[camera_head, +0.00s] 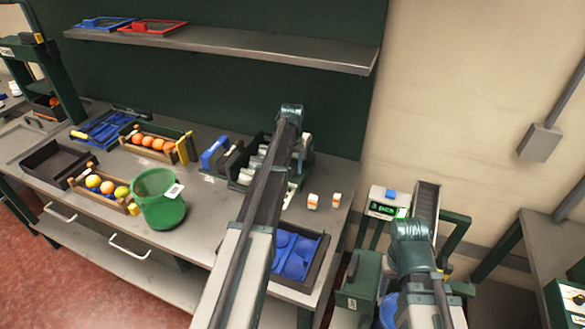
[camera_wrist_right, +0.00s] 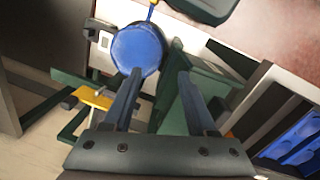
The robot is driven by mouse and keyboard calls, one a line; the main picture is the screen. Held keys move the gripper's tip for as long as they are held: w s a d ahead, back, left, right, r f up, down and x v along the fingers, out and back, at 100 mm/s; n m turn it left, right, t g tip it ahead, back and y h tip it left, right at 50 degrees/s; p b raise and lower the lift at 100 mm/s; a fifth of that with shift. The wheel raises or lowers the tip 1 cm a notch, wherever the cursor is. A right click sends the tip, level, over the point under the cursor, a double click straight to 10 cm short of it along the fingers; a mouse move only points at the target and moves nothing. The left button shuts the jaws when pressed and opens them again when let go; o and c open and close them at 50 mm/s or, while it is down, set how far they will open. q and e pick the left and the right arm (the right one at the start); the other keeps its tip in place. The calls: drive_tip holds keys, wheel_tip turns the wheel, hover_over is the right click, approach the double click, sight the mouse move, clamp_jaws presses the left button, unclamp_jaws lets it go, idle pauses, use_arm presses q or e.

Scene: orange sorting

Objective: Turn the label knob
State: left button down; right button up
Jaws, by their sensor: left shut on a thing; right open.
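A round blue knob (camera_wrist_right: 136,50) shows in the right wrist view, in front of my right gripper (camera_wrist_right: 159,73). My right gripper is open, with its two fingers apart. The left-hand finger's tip overlaps the knob's lower edge in that picture; I cannot tell whether they touch. In the head view a blue round part (camera_head: 388,310), apparently the same knob, is partly covered by my right arm. It sits beside the green machine (camera_head: 358,280). My left arm reaches over the table to the rack, and its gripper is hidden behind the arm.
The label display (camera_head: 384,210) stands behind my right arm. The table holds a green bucket (camera_head: 160,212), orange crates (camera_head: 100,190), a dark tray (camera_head: 55,163), a rack (camera_head: 243,176), white bottles (camera_head: 313,201) and a blue-lined tray (camera_head: 318,262). A shelf (camera_head: 220,40) hangs above.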

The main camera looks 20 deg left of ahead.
sight(292, 170)
use_arm(q)
drive_tip(key=shift+m, duration=1.3)
drive_tip(key=shift+c, duration=1.4)
unclamp_jaws()
drive_tip(key=shift+r, duration=0.1)
wheel_tip(292, 170, up, 14)
drive_tip(key=p, duration=1.4)
drive_tip(key=shift+f, duration=0.2)
